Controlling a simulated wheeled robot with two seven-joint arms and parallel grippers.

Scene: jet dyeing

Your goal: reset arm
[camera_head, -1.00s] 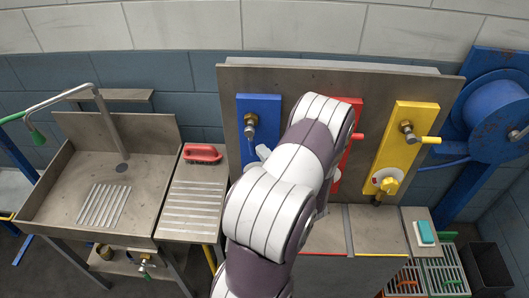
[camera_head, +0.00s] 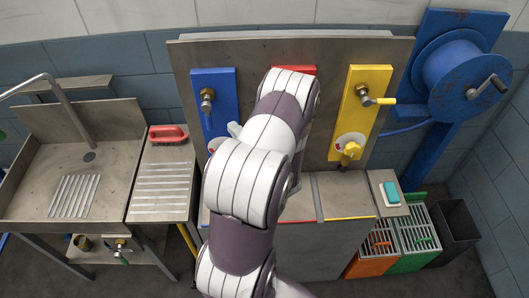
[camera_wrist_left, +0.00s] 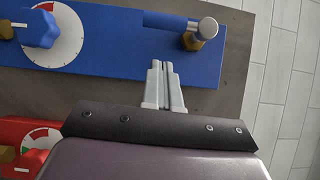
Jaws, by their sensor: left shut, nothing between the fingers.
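My left arm (camera_head: 245,180) rises through the middle of the head view and covers much of the panels. My left gripper (camera_head: 234,129) shows as pale fingertips beside the blue panel (camera_head: 226,82). In the left wrist view the gripper (camera_wrist_left: 165,68) is shut and empty, its fingers together. They appear in front of the blue panel's edge, between a dial with a blue knob (camera_wrist_left: 38,30) and a brass valve with a blue handle (camera_wrist_left: 200,32). I cannot tell whether they touch the panel. My right gripper is not in view.
A red panel (camera_head: 292,70) is mostly behind my arm. A yellow panel (camera_head: 366,82) and a blue hose reel (camera_head: 458,80) are to the right. A sink (camera_head: 50,195) and red-handled brush (camera_head: 168,133) are to the left. A teal block (camera_head: 391,192) sits at the right.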

